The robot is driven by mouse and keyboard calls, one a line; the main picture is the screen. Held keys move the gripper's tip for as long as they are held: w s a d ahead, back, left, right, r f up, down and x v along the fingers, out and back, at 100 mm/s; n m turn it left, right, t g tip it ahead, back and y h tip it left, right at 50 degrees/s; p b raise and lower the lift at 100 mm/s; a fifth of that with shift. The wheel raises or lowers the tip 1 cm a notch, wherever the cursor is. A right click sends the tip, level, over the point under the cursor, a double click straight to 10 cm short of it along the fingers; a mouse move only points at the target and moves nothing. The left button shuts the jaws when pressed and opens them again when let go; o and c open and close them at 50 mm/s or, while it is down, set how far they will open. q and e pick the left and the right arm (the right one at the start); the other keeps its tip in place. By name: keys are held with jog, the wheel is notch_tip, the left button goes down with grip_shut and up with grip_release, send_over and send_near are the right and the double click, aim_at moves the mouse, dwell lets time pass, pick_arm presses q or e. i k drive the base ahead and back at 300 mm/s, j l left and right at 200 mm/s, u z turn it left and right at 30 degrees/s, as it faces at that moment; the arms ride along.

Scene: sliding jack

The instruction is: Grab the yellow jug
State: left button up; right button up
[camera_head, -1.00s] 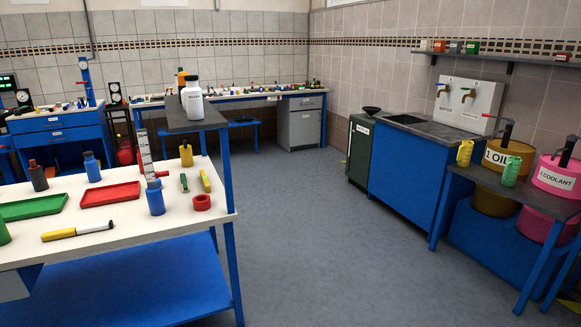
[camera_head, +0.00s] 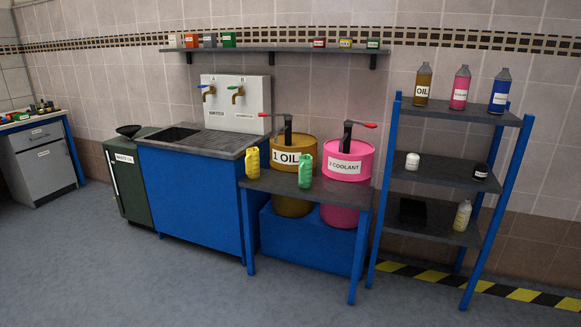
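The yellow jug (camera_head: 253,163) stands upright near the front left corner of the dark-topped blue table (camera_head: 287,185), in front of the gold drum labelled "1 OIL" (camera_head: 291,158). A green jug (camera_head: 305,171) of similar shape stands to its right on the same table. Neither of my grippers shows in the head view.
A pink coolant drum (camera_head: 347,165) stands right of the oil drum. A blue sink cabinet (camera_head: 190,200) is left of the table, and a shelf rack (camera_head: 455,172) with bottles is right. A green waste oil bin (camera_head: 129,185) stands far left. The front floor (camera_head: 180,285) is clear.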

aim_at(252, 160)
jog(key=i+l+z, duration=0.3)
jog(key=i, duration=0.65)
jog(key=i+j+z, duration=0.1)
jog(key=i+z, duration=0.15)
jog(key=i, duration=0.75)
